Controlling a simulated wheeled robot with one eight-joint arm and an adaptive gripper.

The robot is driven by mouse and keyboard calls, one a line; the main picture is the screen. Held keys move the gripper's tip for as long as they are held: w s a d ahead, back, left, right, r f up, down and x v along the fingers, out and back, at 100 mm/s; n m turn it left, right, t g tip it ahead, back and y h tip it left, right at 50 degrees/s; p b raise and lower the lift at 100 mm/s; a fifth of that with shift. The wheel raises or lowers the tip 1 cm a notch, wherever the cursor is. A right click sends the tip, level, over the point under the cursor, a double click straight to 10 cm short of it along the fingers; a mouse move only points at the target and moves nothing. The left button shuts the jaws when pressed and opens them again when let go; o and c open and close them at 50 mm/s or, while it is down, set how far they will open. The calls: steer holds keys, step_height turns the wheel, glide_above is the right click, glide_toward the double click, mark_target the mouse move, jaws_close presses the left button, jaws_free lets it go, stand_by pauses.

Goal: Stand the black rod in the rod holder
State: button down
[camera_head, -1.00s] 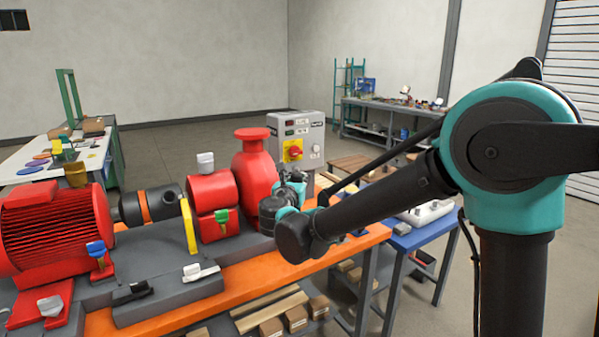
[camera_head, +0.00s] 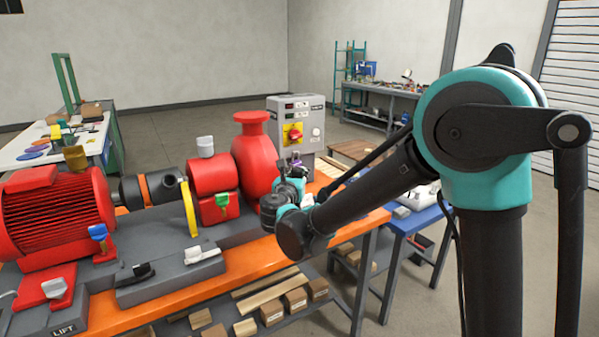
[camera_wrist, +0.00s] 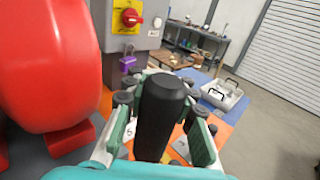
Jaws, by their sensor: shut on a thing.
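The black rod (camera_wrist: 158,118) shows in the wrist view as a thick, dark, round-ended piece between my gripper's teal fingers, its end towards the camera. My gripper (camera_head: 293,181) is shut on it. In the head view the gripper is in front of the red pump and the grey control box, above the orange bench, and I cannot make out the rod there. The far end of the rod is hidden behind its near end. I cannot identify the rod holder in either view.
The red pump casing (camera_head: 256,158) stands close at the gripper's left, with the grey control box (camera_head: 303,118) behind. A purple padlock-like piece (camera_wrist: 127,64) hangs below its switch. A blue table (camera_head: 420,229) with a pale tray (camera_wrist: 222,95) stands to the right.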

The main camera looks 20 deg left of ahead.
steer(key=c, duration=1.2)
jaws_free()
steer(key=shift+o, duration=0.2)
steer(key=shift+s, duration=0.1)
steer(key=s+d, duration=0.1)
steer(key=s, duration=1)
steer(key=shift+s, duration=0.4)
